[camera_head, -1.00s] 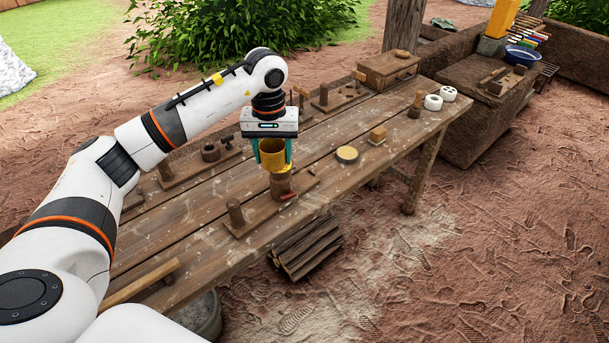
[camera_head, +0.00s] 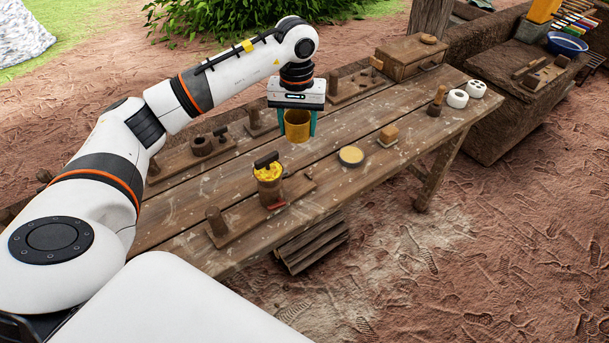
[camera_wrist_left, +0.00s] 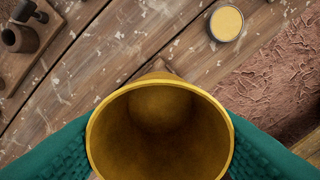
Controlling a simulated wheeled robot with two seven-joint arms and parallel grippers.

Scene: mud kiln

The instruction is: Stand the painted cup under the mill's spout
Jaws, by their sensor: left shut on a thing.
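The cup (camera_head: 297,126) is plain yellow-gold and upright. My left gripper (camera_head: 296,118) is shut on it, with a teal finger on each side, and holds it over the table behind and right of the mill. In the left wrist view the cup (camera_wrist_left: 160,130) has its wide mouth toward the camera, and its inside looks empty. The mill (camera_head: 270,190) is a brown cylinder on a wooden board, with yellow stuff at its top and a dark crank handle. A small red piece lies at its foot. I cannot make out its spout. My right gripper is out of view.
A round yellow-topped dish (camera_head: 351,156) and a small block (camera_head: 388,136) stand right of the cup. Boards with wooden pegs line the back edge. The planks around the dish are clear.

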